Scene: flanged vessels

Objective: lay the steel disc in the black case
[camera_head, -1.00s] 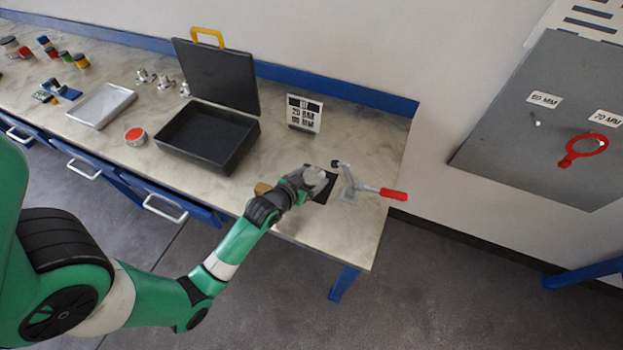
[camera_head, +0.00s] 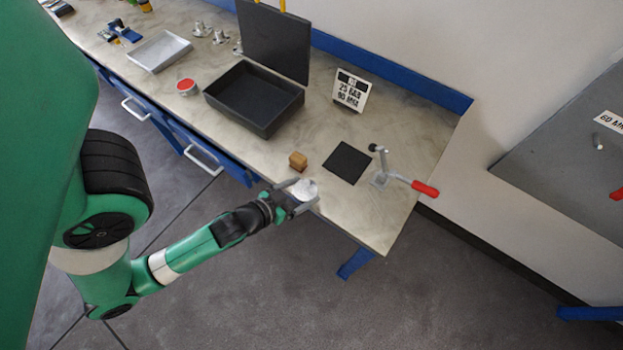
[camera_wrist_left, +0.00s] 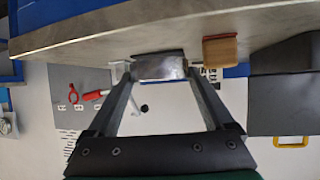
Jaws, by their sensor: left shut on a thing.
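The steel disc (camera_head: 306,190) is light, shiny metal. My left gripper (camera_head: 292,194) is shut on it at the table's front edge, just in front of the wooden block. In the left wrist view the disc (camera_wrist_left: 160,67) shows nearly edge-on between the fingertips (camera_wrist_left: 158,74). The black case (camera_head: 235,117) stands open and empty farther back on the table. Its lid (camera_head: 273,42) is raised at the back, and the lid also shows at the right in the left wrist view (camera_wrist_left: 280,103). My right gripper is not in view.
The wooden block (camera_head: 298,161) lies between my gripper and the case. To the right are a black mat (camera_head: 347,163), a red-handled clamp (camera_head: 400,182) and a sign (camera_head: 351,91). A red-topped round tin (camera_head: 186,87) and a silver tray (camera_head: 160,51) are left of the case.

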